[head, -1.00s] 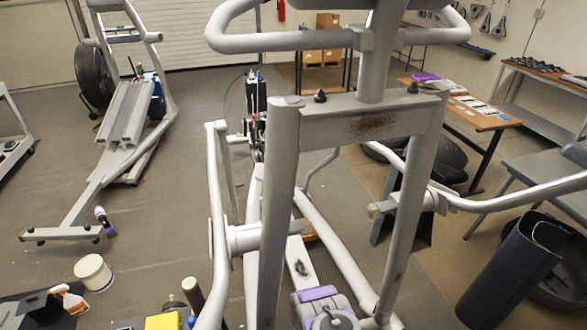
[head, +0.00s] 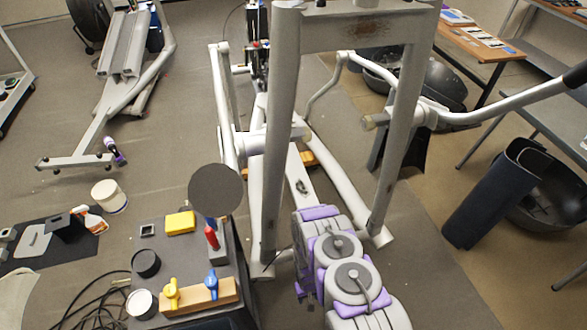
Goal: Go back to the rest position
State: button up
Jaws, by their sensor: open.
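My arm's grey and purple links show at the bottom centre of the head view, folded just in front of the machine's base. I cannot make out my gripper's fingers in this view. The large grey elliptical frame (head: 392,140) stands right ahead. Its two uprights rise on either side of my arm's line, and a crossbar (head: 360,30) joins them at the top.
A dark worktable (head: 205,255) at lower left holds a yellow block (head: 180,223), a wooden strip with valves (head: 200,295) and a red-handled tool (head: 211,237). Cables (head: 95,300) lie beside it. Black tubs (head: 540,190) stand right. Open floor (head: 180,150) lies left.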

jog(key=w+r, duration=0.7)
jog(key=r, duration=0.5)
jog(key=d+r+m, duration=0.1)
jog(key=d+r, duration=0.2)
jog(key=r, duration=2.6)
jog(key=s+d+r+m, duration=0.1)
jog(key=s+d+r, duration=0.1)
jog(key=s+r, duration=0.45)
jog(key=s+d+r, duration=0.1)
jog(key=s+r, duration=0.2)
jog(key=r, duration=0.7)
jog(key=s+r, duration=0.3)
jog(key=s, duration=0.3)
jog(key=s+d+r, duration=0.1)
jog(key=s+r, duration=0.2)
jog(key=s, duration=0.4)
jog(key=s+d+r+m, duration=0.1)
jog(key=s+r, duration=0.2)
jog(key=s, duration=0.3)
jog(key=shift+s+d+r, duration=0.15)
jog(key=shift+r, duration=0.25)
